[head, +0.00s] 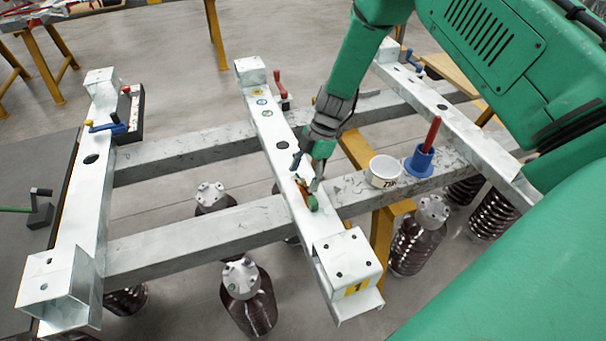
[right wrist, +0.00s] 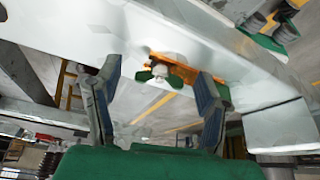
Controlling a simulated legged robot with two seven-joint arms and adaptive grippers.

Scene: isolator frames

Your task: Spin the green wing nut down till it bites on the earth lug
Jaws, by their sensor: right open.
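The green wing nut (right wrist: 176,79) sits on a pale stud against the middle white beam, between my right gripper's fingers in the right wrist view. It also shows small in the head view (head: 312,202). An orange strip (right wrist: 185,66), which looks like the earth lug, lies behind the nut along the beam; whether the nut touches it I cannot tell. My right gripper (right wrist: 156,74) is open, one blue-padded finger on each side of the nut, apart from it. In the head view the right gripper (head: 309,180) reaches down to the middle beam. My left gripper is not in view.
The middle white beam (head: 262,120) crosses grey rails (head: 190,235). A white tub (head: 383,171) and a blue cup (head: 420,160) with a red-handled tool stand on the front rail, right of the gripper. Brown ribbed insulators (head: 247,300) stand below. A red-handled clamp (head: 281,88) sits further along.

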